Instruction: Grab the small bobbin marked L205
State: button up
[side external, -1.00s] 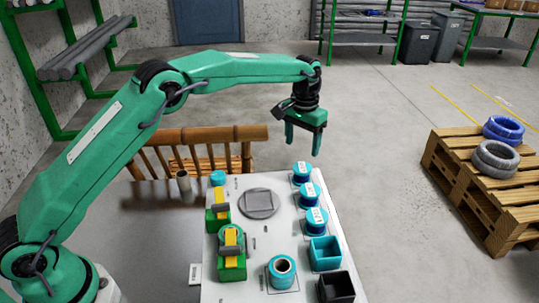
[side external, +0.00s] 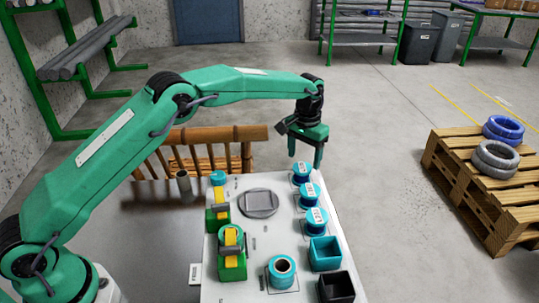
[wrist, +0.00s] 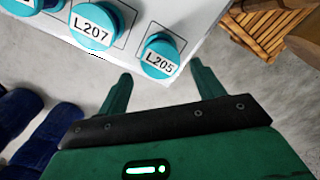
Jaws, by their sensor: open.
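The small blue bobbin marked L205 (wrist: 160,57) stands upright near the board's corner in the wrist view, its white label readable. In the side view it is the farthest bobbin (side external: 301,172) of the right-hand row. My gripper (side external: 306,163) is open and empty above the far end of the board, close over or just behind that bobbin. In the wrist view the two green fingers of my gripper (wrist: 162,80) are spread apart, with the bobbin ahead between their tips and not touched. The exact height gap cannot be told.
The L207 bobbin (wrist: 93,27) stands beside L205, and a third bobbin (side external: 315,220) stands nearer in the row. A blue square bin (side external: 325,252) and a black bin (side external: 337,287) follow. Green holders with yellow parts (side external: 232,262) stand on the left of the white board (side external: 255,240).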

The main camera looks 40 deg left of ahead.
aim_at(303, 167)
jog(key=shift+f, duration=2.55)
jog(key=shift+c, duration=0.5)
jog(key=c, duration=0.9)
jog(key=shift+r, duration=0.2)
jog(key=shift+r, duration=0.55)
notch_tip(303, 167, up, 3)
jog(key=s+d+r, duration=0.4)
jog(key=s+d, duration=0.1)
jog(key=s+d+r, duration=0.2)
jog(key=s+d, duration=0.1)
jog(key=shift+d+r, duration=0.2)
jog(key=shift+r, duration=0.1)
